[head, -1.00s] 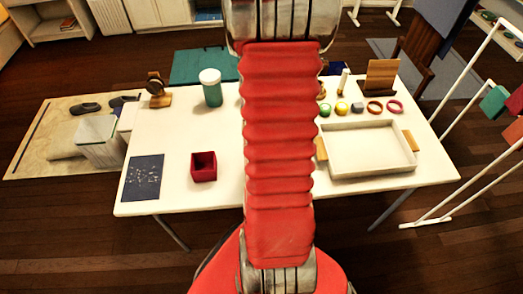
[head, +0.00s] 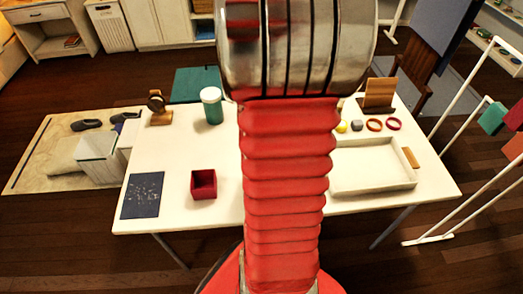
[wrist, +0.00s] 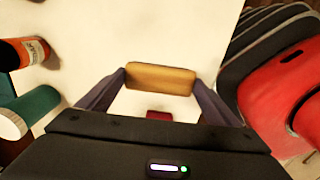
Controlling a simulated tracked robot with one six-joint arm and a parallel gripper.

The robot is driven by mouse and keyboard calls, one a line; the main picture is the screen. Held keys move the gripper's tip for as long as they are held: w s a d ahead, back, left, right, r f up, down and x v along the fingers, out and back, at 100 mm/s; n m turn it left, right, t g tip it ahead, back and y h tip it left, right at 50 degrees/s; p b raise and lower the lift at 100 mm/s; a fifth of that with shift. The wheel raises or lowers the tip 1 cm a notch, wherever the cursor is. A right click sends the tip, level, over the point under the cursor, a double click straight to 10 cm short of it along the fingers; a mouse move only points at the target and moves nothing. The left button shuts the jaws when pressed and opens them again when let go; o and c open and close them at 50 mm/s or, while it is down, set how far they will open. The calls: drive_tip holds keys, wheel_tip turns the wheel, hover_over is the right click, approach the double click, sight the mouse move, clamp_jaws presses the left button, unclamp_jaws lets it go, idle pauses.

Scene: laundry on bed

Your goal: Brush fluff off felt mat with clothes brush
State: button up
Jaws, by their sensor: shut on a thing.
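The felt mat (head: 142,195) is dark blue, speckled with pale fluff, and lies flat at the front left of the white table in the head view. My gripper (wrist: 161,84) shows in the wrist view, its two dark fingers shut on the ends of a wooden block, seemingly the clothes brush (wrist: 160,76). The brush is held above the white tabletop; its bristles are not visible. In the head view my red arm hides both gripper and brush. The mat does not show in the wrist view.
A dark red open box (head: 204,184) stands right of the mat. A teal jar with a white lid (head: 212,106) and a wooden stand (head: 158,109) are behind. A white tray (head: 375,186) fills the right side. Table is clear between mat and jar.

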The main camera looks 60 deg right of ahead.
drive_tip(key=o, duration=0.4)
drive_tip(key=shift+c, duration=1.2)
drive_tip(key=w+a+r+m, duration=0.1)
drive_tip(key=w+a+m, duration=0.2)
drive_tip(key=w+a, duration=0.75)
drive_tip(key=w+a+r+m, duration=0.1)
drive_tip(key=w+a+m, duration=0.2)
drive_tip(key=w+a, duration=0.8)
drive_tip(key=w+a+m, duration=0.2)
drive_tip(key=w+a, duration=0.6)
drive_tip(key=a, duration=0.1)
drive_tip(key=shift+a+r+m, duration=0.15)
drive_tip(key=shift+r+m, duration=0.1)
drive_tip(key=shift+m, duration=0.15)
drive_tip(key=shift+w, duration=0.1)
